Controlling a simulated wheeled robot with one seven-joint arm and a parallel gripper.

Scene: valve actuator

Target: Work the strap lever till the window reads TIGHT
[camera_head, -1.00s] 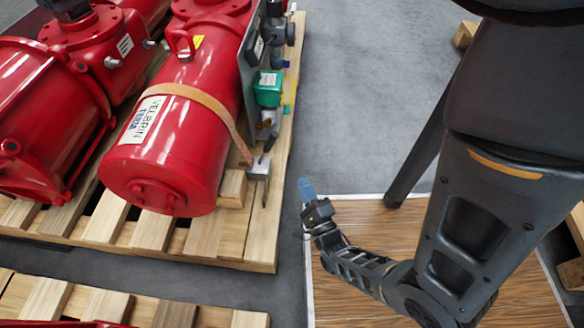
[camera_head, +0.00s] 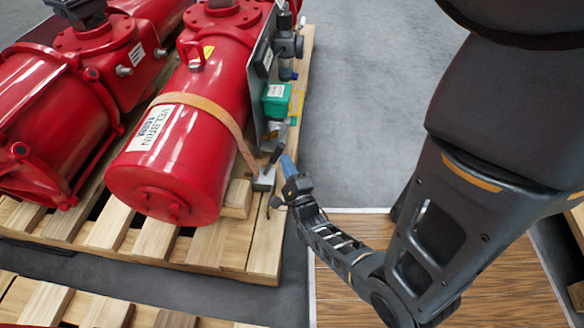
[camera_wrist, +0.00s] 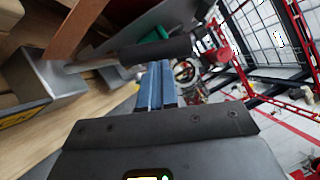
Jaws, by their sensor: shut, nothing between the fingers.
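The strap lever (camera_head: 272,155) has a dark grip on a metal ratchet box (camera_head: 264,179) at the pallet's right edge. The orange strap (camera_head: 222,112) runs from this box over the red cylinder (camera_head: 178,165). My gripper (camera_head: 288,163) is beside the lever, just right of it, with its blue fingers shut and empty. In the wrist view, the shut blue fingers (camera_wrist: 156,85) are close to the dark lever grip (camera_wrist: 150,52), and the metal box (camera_wrist: 45,80) is at left. I cannot tell whether finger and grip touch.
The wooden pallet (camera_head: 262,235) carries the cylinder, a green box (camera_head: 277,99) and grey fittings. A second red actuator (camera_head: 45,130) lies at left. The grey floor (camera_head: 350,110) beyond my gripper is clear.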

